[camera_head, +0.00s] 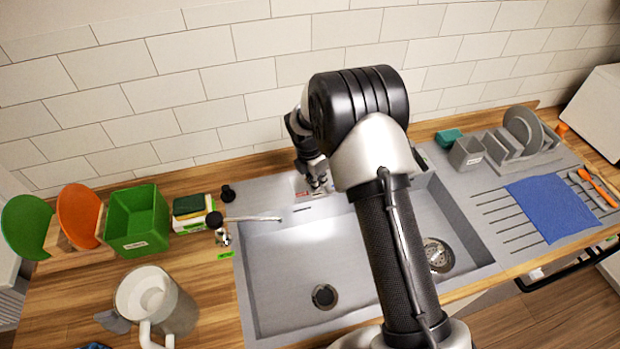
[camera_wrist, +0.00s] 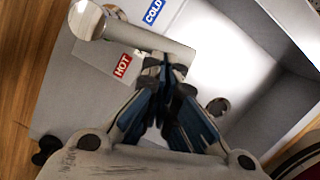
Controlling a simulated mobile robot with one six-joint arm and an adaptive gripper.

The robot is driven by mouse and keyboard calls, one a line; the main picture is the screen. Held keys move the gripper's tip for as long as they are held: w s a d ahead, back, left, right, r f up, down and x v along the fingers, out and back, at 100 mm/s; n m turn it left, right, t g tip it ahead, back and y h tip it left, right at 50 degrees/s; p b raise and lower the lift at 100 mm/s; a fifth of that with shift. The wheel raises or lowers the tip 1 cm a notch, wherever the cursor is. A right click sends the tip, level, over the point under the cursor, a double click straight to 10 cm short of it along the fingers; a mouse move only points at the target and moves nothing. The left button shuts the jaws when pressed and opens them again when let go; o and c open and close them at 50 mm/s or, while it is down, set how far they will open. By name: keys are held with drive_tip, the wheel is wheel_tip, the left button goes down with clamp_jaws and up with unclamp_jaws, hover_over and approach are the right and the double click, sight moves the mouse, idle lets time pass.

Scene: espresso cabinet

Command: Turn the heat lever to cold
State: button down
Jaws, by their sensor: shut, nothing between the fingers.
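The heat lever (camera_wrist: 150,38) is a pale metal bar in the wrist view. It runs from a round knob (camera_wrist: 87,20) at the upper left toward the picture's middle. A red HOT label (camera_wrist: 122,66) lies below the bar and a blue COLD label (camera_wrist: 153,11) lies above it. My gripper (camera_wrist: 165,68) is shut and empty, its tips close to the bar's free end; I cannot tell whether they touch. In the head view, my gripper (camera_head: 318,184) is at the sink's back edge, and my arm hides most of the lever there.
The sink basin (camera_head: 290,260) lies in front of my gripper. A tap (camera_head: 220,222) with a thin spout stands on the left. A green bin (camera_head: 137,222), a sponge stack (camera_head: 193,212) and a white jug (camera_head: 158,303) are further left. A dish rack (camera_head: 520,150) and blue cloth (camera_head: 548,207) are right.

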drive_tip(key=shift+w+d+n+p, duration=0.25)
drive_tip(key=shift+d+n+p, duration=0.1)
drive_tip(key=shift+d, duration=0.5)
drive_tip(key=shift+w+d+n+p, duration=0.25)
drive_tip(key=shift+d+n, duration=0.1)
drive_tip(key=shift+d, duration=0.45)
drive_tip(key=shift+s, duration=0.1)
